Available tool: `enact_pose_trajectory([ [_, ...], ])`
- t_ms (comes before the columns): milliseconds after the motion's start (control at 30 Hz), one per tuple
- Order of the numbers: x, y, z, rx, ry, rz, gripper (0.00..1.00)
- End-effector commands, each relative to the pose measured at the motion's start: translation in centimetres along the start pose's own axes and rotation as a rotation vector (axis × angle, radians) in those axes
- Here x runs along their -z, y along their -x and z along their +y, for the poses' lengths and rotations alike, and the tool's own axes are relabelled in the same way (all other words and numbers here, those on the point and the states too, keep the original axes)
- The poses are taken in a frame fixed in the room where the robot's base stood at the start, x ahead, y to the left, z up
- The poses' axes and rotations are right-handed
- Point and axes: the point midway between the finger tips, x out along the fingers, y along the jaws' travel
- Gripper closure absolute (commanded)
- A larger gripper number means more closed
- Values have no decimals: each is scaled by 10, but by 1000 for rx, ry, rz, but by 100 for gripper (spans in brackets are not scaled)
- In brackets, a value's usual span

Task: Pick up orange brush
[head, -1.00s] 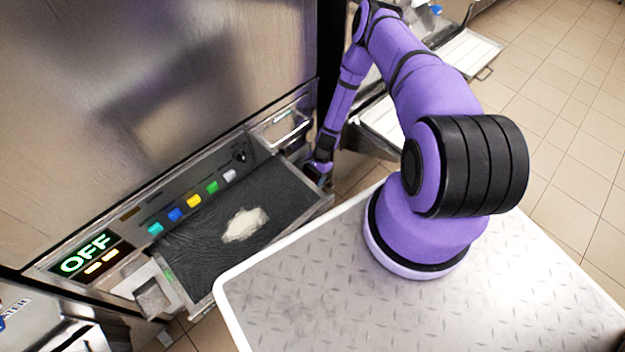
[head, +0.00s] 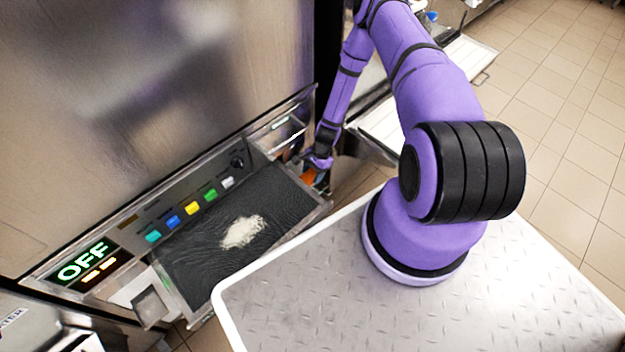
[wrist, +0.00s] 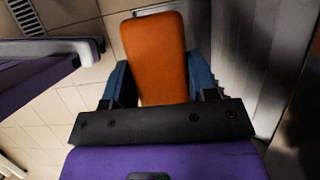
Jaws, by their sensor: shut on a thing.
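The orange brush (wrist: 155,50) fills the middle of the wrist view, between the two blue-grey fingers of my gripper (wrist: 158,85). My gripper is shut on it. In the head view a small orange part of the brush (head: 309,176) shows at my gripper (head: 318,172), by the right end of the machine's dark tray. The rest of the brush is hidden there by my gripper and the tray edge.
The dark tray (head: 190,265) holds a pale smear of powder (head: 242,232). Behind it is a panel with several coloured buttons and a lit OFF display (head: 84,262). The steel machine front (head: 150,120) rises close on the left. Tiled floor (head: 565,110) is clear at the right.

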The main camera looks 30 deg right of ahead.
Motion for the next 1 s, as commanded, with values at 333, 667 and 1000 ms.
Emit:
enact_pose_trajectory([
  [333, -20, 48, 15, -3, -6, -4, 72],
  [667, -20, 47, 96, -1, -6, -5, 72],
  [1000, -20, 47, 172, 0, -3, -2, 72],
])
